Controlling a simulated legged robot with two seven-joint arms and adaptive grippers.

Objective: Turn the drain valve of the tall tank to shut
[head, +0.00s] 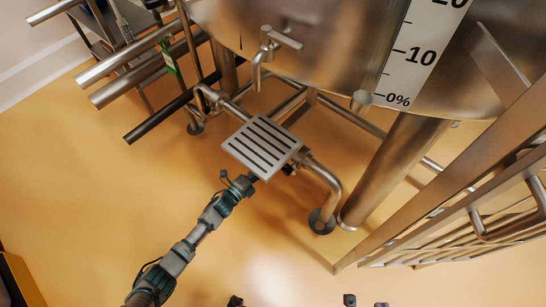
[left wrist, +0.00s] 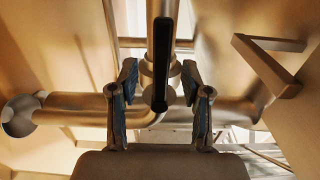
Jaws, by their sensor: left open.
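The tall steel tank (head: 320,45) fills the top of the head view. Below it, pipework runs near the floor, partly covered by a slotted metal plate (head: 262,147). My left gripper (head: 250,180) reaches in at the plate's lower edge, and its fingertips are hard to make out there. In the left wrist view my left gripper (left wrist: 160,85) is open, one finger on each side of a long dark valve handle (left wrist: 160,85). The handle stands upright in the picture, in front of a steel pipe. I see no clear contact between fingers and handle.
A small tap (head: 268,45) sticks out of the tank above the plate. A thick tank leg (head: 395,165) and a metal stair or rail frame (head: 450,200) stand to the right. Several pipes (head: 130,60) lie at the upper left.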

